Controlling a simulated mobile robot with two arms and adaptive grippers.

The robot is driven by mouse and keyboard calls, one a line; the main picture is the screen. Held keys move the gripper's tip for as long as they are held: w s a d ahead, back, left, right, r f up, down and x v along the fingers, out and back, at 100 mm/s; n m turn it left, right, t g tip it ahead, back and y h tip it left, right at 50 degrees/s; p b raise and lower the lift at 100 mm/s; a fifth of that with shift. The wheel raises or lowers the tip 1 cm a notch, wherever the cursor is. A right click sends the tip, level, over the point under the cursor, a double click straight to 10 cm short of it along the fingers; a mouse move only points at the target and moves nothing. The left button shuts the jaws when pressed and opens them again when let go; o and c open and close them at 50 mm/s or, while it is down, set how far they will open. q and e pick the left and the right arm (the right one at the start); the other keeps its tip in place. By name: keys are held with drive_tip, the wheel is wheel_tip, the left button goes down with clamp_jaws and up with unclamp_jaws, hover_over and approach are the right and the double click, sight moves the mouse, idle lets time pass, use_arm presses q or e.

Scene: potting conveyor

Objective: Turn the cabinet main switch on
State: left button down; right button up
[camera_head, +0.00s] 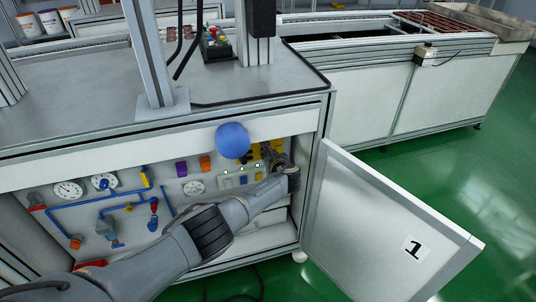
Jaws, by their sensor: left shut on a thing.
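The cabinet (160,141) stands open, with a panel of gauges, pipes and coloured parts inside. My left arm reaches in from the lower left. My left gripper (273,155) is at the right end of the panel, shut on the main switch, beside yellow-and-black parts (255,152). A yellow plate (277,146) shows just behind the gripper. The gripper and wrist hide most of the switch, so its position cannot be read. My right gripper is not in view.
The cabinet door (375,225), marked 1, is swung open to the right of my arm. A blue ball (232,141) shows in front of the cabinet's upper edge, left of the gripper. The green floor (470,180) is clear at right.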

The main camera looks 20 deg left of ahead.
use_arm(q)
drive_tip(key=shift+m, duration=0.4)
drive_tip(key=shift+g, duration=0.3)
drive_tip(key=c, duration=1.3)
unclamp_jaws()
drive_tip(key=shift+d, duration=0.1)
drive_tip(key=shift+v, duration=5.9)
drive_tip(key=shift+s+d+f, duration=0.1)
drive_tip(key=shift+d+f, duration=0.05)
drive_tip(key=shift+f, duration=0.05)
